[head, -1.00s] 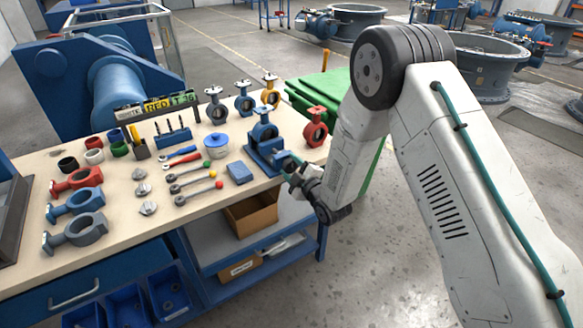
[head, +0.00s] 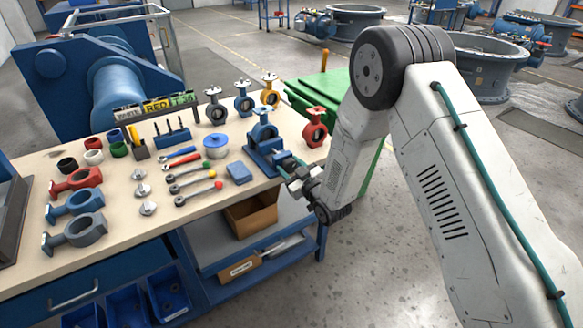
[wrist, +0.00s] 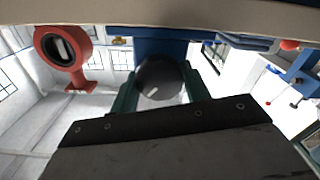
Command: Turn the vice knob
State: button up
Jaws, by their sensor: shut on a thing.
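The blue vice (head: 264,150) stands at the right end of the workbench with a blue valve body (head: 263,130) upright in it. Its dark round knob (wrist: 160,78) faces me in the wrist view, with a pale mark on its face. My gripper (head: 292,170) reaches in from the right at the vice's front side. In the wrist view, the green fingers of my gripper (wrist: 158,92) lie on both sides of the knob and are shut on it. In the head view the knob is too small and covered to make out.
A red valve (head: 315,128) stands right of the vice and also shows in the wrist view (wrist: 64,46). A blue block (head: 239,172) and tools with coloured ends lie to its left on the bench (head: 110,215). A green container (head: 325,90) is behind the bench's right end.

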jog(key=m, duration=0.4)
jog(key=shift+w+d+r+m, duration=0.1)
jog(key=shift+d+m, duration=0.05)
jog(key=shift+m, duration=0.15)
jog(key=m, duration=0.4)
jog(key=shift+m, duration=0.3)
jog(key=m, duration=0.4)
jog(key=shift+w+d+m, duration=0.1)
jog(key=shift+m, duration=0.2)
jog(key=m, duration=0.3)
jog(key=shift+m, duration=0.3)
jog(key=m, duration=0.3)
jog(key=shift+m, duration=0.3)
jog(key=m, duration=0.3)
jog(key=shift+f+m, duration=0.2)
jog(key=shift+m, duration=0.2)
jog(key=m, duration=0.4)
jog(key=shift+m, duration=1.8)
